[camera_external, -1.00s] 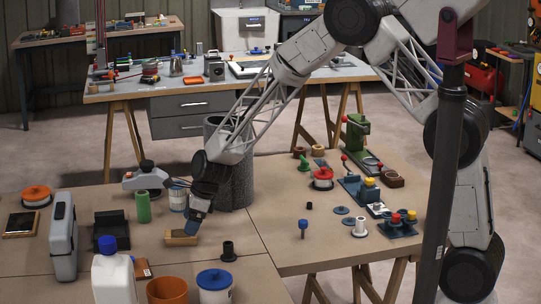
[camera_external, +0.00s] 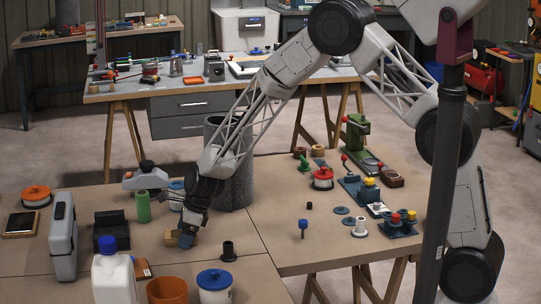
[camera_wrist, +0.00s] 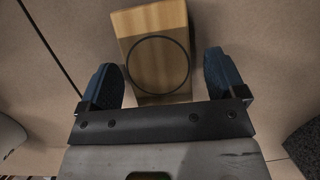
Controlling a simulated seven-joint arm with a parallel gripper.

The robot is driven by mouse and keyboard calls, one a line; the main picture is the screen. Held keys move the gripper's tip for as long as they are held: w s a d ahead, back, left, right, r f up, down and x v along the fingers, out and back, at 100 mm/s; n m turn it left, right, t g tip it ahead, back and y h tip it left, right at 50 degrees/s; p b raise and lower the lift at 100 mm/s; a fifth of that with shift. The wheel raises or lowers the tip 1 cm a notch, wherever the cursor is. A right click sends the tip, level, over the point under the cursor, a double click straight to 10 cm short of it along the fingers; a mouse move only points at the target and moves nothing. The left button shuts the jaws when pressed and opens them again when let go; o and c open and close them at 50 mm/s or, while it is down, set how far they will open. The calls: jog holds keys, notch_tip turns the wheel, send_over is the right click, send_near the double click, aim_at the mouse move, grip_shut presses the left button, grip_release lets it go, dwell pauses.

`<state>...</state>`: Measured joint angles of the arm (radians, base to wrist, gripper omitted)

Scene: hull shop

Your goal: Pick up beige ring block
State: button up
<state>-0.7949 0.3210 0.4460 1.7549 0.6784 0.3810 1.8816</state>
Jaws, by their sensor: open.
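The beige ring block (camera_wrist: 158,50) is a wood-grained block with a dark circle on its top face. In the wrist view it lies between the two blue fingers of my gripper (camera_wrist: 164,80), with a gap on each side. Its far end extends past the fingertips. In the external view the block (camera_external: 171,239) sits on the near-left table, partly hidden by my gripper (camera_external: 185,239). My gripper is open, low over the block and pointing down.
A dark spool-like part (camera_external: 228,251) stands just right of the block. A green cylinder (camera_external: 143,207) and a tall grey cylinder (camera_external: 232,185) stand behind. A white-and-blue tub (camera_external: 215,287) and an orange pot (camera_external: 167,291) are in front. Bare tabletop lies around the block.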

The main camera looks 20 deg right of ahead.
jog(key=c, duration=1)
jog(key=shift+c, duration=0.2)
jog(key=shift+r, duration=5)
